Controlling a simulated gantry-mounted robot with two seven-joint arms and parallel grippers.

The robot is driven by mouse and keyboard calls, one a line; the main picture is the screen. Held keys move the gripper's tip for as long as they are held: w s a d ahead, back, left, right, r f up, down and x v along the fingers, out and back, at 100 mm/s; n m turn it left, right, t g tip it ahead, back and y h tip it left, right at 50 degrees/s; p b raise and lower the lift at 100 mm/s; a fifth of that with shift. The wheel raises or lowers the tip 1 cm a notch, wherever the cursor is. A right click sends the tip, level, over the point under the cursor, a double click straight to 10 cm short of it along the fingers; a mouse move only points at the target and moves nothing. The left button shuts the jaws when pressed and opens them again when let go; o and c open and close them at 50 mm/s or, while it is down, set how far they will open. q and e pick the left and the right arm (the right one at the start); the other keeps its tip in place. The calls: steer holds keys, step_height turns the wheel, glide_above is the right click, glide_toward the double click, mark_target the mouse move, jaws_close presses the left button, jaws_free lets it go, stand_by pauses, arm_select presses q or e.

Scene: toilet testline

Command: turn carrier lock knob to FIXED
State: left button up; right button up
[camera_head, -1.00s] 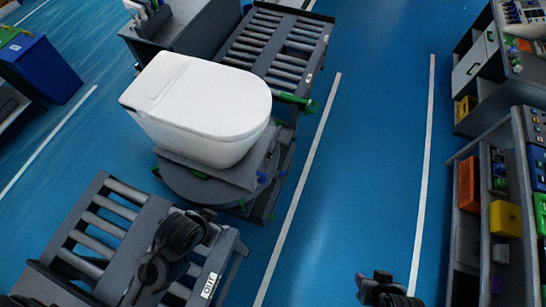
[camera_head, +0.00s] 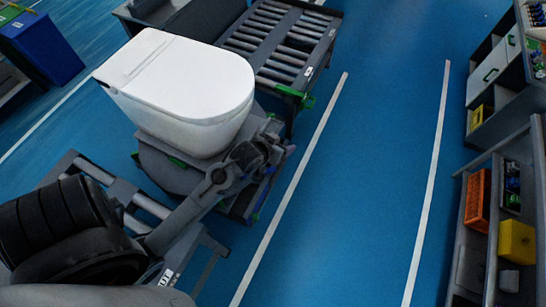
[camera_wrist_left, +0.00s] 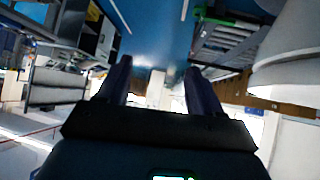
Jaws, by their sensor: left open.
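A white toilet (camera_head: 180,85) with its lid closed sits on a dark grey carrier (camera_head: 163,172). It shows partly at the right edge in the left wrist view (camera_wrist_left: 292,55). My left gripper (camera_head: 284,152) is at the carrier's right side, below the toilet's front end. In the left wrist view its two fingers (camera_wrist_left: 158,82) are apart with nothing between them. Small blue parts and a green part (camera_head: 178,162) show on the carrier; I cannot tell which is the lock knob, and my left arm hides part of that side. My right gripper is out of view.
A roller conveyor (camera_head: 285,45) adjoins behind the carrier, with a green part at its corner. Another conveyor (camera_head: 150,205) is in front, partly behind my arm. Shelves (camera_head: 490,185) with orange and yellow bins stand at right. The blue floor between is clear.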

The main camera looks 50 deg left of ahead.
arm_select(q)
steer(key=w+a+f+n+t+y+b, duration=0.45)
steer(key=w+a+f+n+b, duration=0.3)
steer(key=a+f+b, duration=0.6)
steer(key=w+a+f+n+t+y+b, duration=0.5)
steer(key=a+f+n+b, duration=0.4)
steer(key=b, duration=0.7)
step_height(320, 180, down, 12)
steer(key=s+a+n+g+y+b, duration=0.1)
steer(key=a+n+g+y+b, duration=0.2)
steer(key=n+g+y+b, duration=1.15)
steer(key=s+d+f+n+g+h+b, duration=0.1)
steer(key=d+f+n+g+h+b, duration=0.2)
steer(key=d+f+n+g+b, duration=0.5)
steer(key=s+d+f+n+g+h+b, duration=0.15)
steer(key=f+n+g+b, duration=0.35)
steer(key=n, duration=0.7)
steer(key=p+x, duration=0.1)
steer(key=x, duration=0.8)
steer(key=shift+w+a+f+n, duration=0.15)
steer(key=shift+a+f+n, duration=0.2)
steer(key=shift+n, duration=0.05)
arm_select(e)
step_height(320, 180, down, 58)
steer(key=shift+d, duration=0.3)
arm_select(q)
steer(key=shift+h, duration=0.25)
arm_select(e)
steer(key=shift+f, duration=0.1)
